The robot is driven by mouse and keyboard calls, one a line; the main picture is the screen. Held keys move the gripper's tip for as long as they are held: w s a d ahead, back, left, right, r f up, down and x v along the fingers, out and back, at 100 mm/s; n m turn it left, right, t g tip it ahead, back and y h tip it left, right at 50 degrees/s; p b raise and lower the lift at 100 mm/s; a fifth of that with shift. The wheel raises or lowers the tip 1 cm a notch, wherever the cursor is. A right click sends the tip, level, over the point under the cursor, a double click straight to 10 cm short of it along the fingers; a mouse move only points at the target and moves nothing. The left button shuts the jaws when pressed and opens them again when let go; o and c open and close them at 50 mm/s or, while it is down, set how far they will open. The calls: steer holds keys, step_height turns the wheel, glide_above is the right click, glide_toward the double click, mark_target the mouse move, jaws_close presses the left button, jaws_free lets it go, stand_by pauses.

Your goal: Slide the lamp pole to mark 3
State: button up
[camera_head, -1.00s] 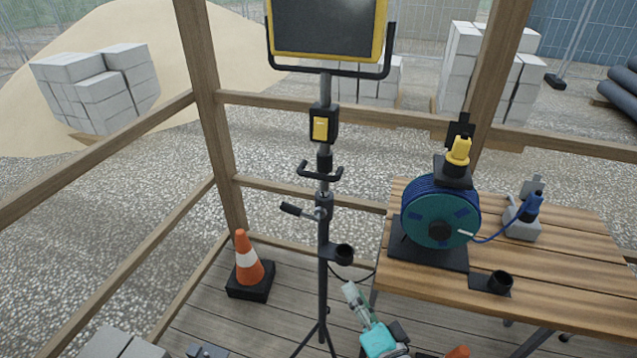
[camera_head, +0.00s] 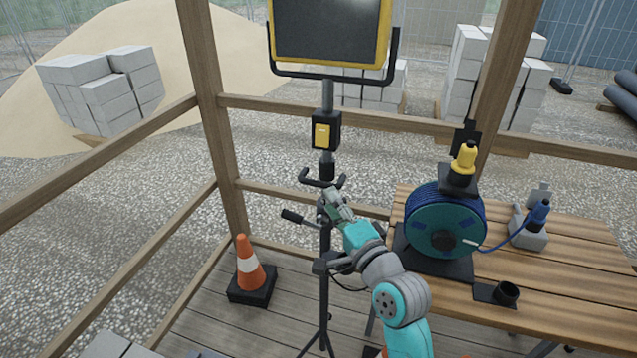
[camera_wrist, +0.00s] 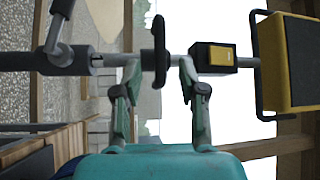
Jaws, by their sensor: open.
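The lamp pole (camera_head: 325,255) stands upright on a tripod, with a yellow-framed lamp (camera_head: 330,30) on top. A black crossbar handle (camera_head: 322,180) sits on the pole below the yellow switch box (camera_head: 322,132). A clamp lever (camera_head: 300,218) sticks out lower down. My gripper (camera_head: 332,196) is at the pole by the handle. In the wrist view the pole runs sideways with the lamp at right; my gripper (camera_wrist: 159,70) is open, its fingers either side of the handle (camera_wrist: 160,35). I cannot tell whether they touch it. No numbered marks are readable.
A wooden table (camera_head: 560,255) on the right holds a blue cable reel (camera_head: 445,220) and a grey socket unit (camera_head: 528,230). A traffic cone (camera_head: 249,268) stands left of the tripod. Timber rails run behind the pole.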

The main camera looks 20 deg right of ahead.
mark_target(321, 187)
steer(key=w, duration=0.2)
steer(key=w+a, duration=0.1)
steer(key=w, duration=0.1)
steer(key=w+r, duration=0.1)
steer(key=w, duration=0.2)
steer(key=shift+a, duration=0.15)
jaws_close()
